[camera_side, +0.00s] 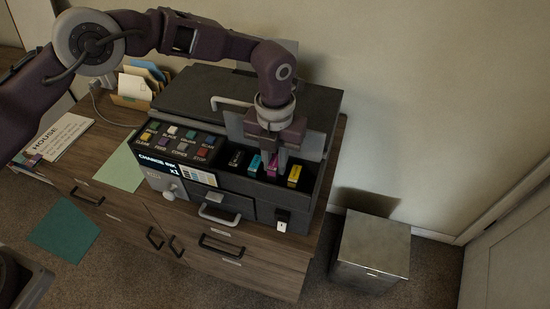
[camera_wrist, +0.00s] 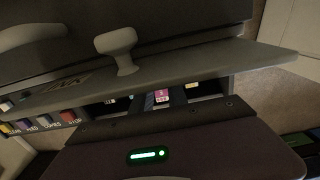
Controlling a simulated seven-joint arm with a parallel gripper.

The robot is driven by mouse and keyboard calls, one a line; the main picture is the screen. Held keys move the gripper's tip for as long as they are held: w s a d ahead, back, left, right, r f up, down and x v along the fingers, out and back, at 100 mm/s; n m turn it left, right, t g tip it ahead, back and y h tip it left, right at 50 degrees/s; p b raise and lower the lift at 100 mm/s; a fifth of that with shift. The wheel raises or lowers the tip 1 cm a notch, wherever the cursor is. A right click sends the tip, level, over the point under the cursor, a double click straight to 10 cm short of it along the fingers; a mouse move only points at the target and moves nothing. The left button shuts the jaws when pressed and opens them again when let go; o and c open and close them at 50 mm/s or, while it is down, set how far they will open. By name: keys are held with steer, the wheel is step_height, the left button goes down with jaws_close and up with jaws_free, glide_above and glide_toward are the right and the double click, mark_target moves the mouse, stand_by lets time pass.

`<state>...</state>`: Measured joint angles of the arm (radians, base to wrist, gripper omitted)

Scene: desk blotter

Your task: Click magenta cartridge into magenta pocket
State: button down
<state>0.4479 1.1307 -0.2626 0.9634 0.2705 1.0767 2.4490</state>
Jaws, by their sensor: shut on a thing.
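The magenta cartridge (camera_side: 271,170) is between the cyan cartridge (camera_side: 254,165) and the yellow cartridge (camera_side: 294,174) in the printer's open ink bay. My gripper (camera_side: 277,160) points down from above and is shut on the magenta cartridge. In the wrist view the magenta cartridge (camera_wrist: 161,97) shows its label end through the gap below the raised lid. The magenta pocket is hidden under the cartridge and fingers, so I cannot tell how deep the cartridge sits.
The black cartridge (camera_side: 235,158) is at the bay's left. The printer's raised lid (camera_side: 231,127) stands close behind my gripper; it also spans the wrist view (camera_wrist: 200,62). Printer buttons (camera_side: 180,140) lie left. A metal bin (camera_side: 372,247) stands on the floor at right.

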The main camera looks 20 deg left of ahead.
mark_target(275, 162)
steer(key=shift+f, duration=0.95)
steer(key=c, duration=1.2)
jaws_free()
steer(key=shift+f, duration=0.1)
steer(key=shift+c, duration=0.2)
step_height(275, 162, up, 7)
steer(key=shift+r, duration=0.15)
